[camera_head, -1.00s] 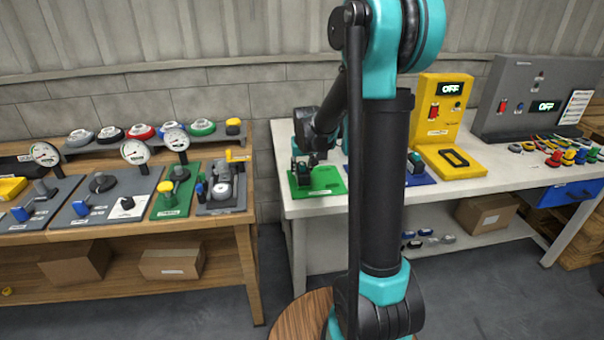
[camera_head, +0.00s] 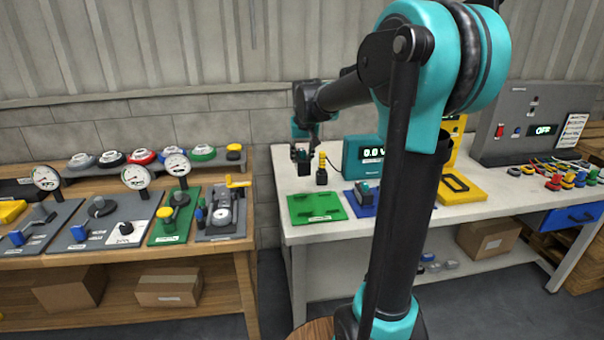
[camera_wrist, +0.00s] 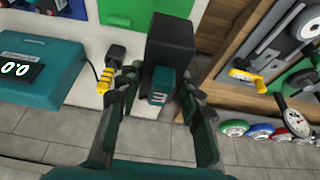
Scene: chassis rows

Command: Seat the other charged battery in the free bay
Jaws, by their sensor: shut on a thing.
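My gripper (camera_head: 303,148) is shut on a dark battery (camera_head: 305,168), raised above the back left of the white bench. In the wrist view the battery (camera_wrist: 170,40) is a black block with a teal end, between the two fingers (camera_wrist: 160,82). The green mat (camera_head: 317,207) is empty. Another teal and dark battery (camera_head: 367,190) sits on the blue mat (camera_head: 352,206), partly hidden by my arm. A yellow frame with a dark rectangular opening (camera_head: 457,184) lies in front of the yellow unit (camera_head: 462,127); the opening looks empty. I cannot tell whether it is the free bay.
A teal meter (camera_head: 362,156) reading 0.0 stands behind the mats. A yellow and black plug (camera_head: 322,170) stands close to the held battery. A grey panel (camera_head: 520,105) reads OFF. The wooden bench (camera_head: 150,250) with gauges is left, across a gap.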

